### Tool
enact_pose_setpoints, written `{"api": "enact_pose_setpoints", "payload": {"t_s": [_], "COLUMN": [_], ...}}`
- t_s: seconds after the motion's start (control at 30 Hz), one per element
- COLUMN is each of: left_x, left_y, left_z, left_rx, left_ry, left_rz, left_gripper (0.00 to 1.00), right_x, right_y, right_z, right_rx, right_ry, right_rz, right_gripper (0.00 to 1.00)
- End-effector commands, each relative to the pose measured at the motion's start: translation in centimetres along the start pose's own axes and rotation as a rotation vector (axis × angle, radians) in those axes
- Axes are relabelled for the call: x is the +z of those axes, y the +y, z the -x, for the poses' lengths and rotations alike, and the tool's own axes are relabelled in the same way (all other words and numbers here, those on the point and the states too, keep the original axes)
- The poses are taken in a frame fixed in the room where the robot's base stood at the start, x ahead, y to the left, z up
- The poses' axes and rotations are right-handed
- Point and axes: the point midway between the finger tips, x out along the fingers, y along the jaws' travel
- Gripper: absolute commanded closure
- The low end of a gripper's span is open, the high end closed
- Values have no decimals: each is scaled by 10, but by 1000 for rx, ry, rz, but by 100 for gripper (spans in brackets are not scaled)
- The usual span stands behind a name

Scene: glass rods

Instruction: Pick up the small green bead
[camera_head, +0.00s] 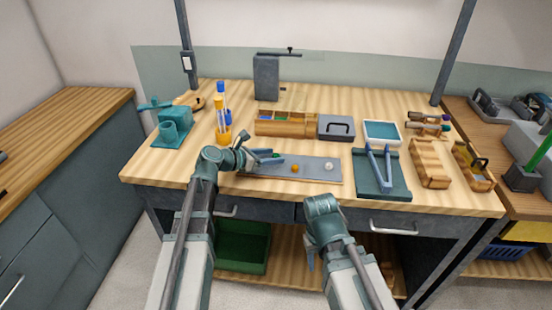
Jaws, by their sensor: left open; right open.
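A long grey tray (312,172) with a wooden rim lies near the table's front edge. An orange bead (295,168) and a white bead (328,167) sit on it, apart from each other. My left gripper (272,157) is open over the left part of the tray, its fingers pointing right. A small greenish spot shows at its fingertips; I cannot tell whether this is the green bead or part of the gripper. My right gripper (310,262) hangs low in front of the table, below its top, away from the tray; its fingers are small and partly hidden.
A dark green board (393,186) with blue tongs lies to the right. A teal vise (171,132) is at the left.

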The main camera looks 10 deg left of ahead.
Motion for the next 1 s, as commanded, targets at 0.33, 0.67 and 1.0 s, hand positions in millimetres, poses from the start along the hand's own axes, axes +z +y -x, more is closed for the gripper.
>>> {"api": "enact_pose_setpoints", "payload": {"t_s": [0.33,0.67,1.0], "left_x": [0,0,6], "left_y": [0,0,0], "left_z": [0,0,3], "left_rx": [0,0,-1], "left_ry": [0,0,0], "left_rz": [0,0,0], "left_gripper": [97,100,100], "right_x": [0,0,0], "right_y": [0,0,1], "right_z": [0,0,7], "right_rx": [0,0,0], "right_ry": [0,0,0], "right_rz": [0,0,0], "right_gripper": [50,50,50]}}
